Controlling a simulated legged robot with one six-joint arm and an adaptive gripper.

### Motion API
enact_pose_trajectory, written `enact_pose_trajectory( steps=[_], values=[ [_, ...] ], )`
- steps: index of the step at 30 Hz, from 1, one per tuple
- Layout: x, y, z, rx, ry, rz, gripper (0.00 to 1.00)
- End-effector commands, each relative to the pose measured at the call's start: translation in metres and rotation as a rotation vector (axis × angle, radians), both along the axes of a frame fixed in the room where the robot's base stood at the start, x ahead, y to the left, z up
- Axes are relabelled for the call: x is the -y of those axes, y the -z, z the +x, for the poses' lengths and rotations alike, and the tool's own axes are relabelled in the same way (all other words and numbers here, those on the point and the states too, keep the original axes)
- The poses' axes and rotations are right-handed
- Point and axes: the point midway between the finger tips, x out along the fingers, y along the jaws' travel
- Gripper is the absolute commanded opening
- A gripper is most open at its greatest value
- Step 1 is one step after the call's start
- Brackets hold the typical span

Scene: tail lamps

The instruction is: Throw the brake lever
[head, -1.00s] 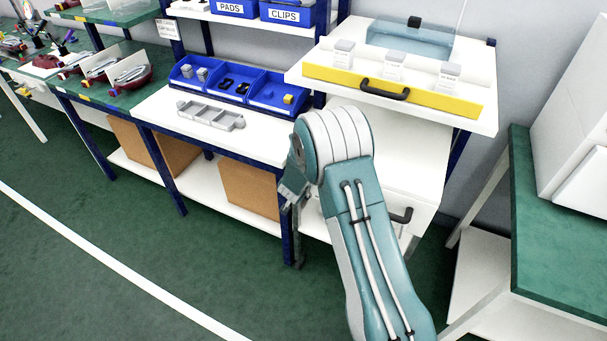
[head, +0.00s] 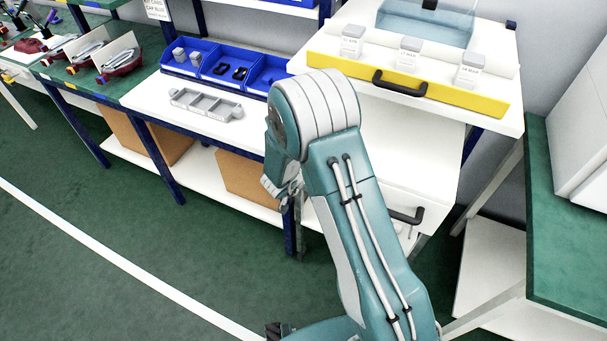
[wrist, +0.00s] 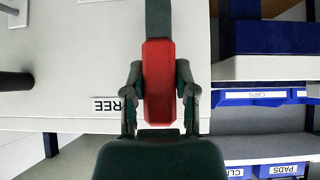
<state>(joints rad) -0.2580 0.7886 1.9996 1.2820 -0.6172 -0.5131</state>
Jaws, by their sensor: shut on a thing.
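The brake lever has a red grip (wrist: 158,85) on a dark bar (wrist: 158,18), seen in the middle of the wrist view. My gripper (wrist: 158,78) is shut on the red grip, with one finger on each side. A pale panel lies behind the lever and bears a label (wrist: 118,105) ending in "REE", partly covered by a finger. In the head view my gripper (head: 283,192) is partly hidden at the left of my arm, and I cannot make out the lever there.
A white bench (head: 150,110) carries a grey divided tray (head: 205,105) and blue bins (head: 222,84). A yellow-fronted drawer (head: 455,94) stands open to the right. A green-topped table (head: 565,250) is at far right. The floor at left is clear.

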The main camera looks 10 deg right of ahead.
Motion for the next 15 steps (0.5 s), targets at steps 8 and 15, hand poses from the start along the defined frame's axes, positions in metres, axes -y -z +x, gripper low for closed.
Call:
enact_pose_trajectory(
  steps=[8,15],
  values=[
    [-0.0013,-0.0005,0.0012,0.002,-0.004,0.001,0.71],
    [-0.0005,-0.0009,0.0007,0.002,-0.001,0.002,0.71]
  ],
)
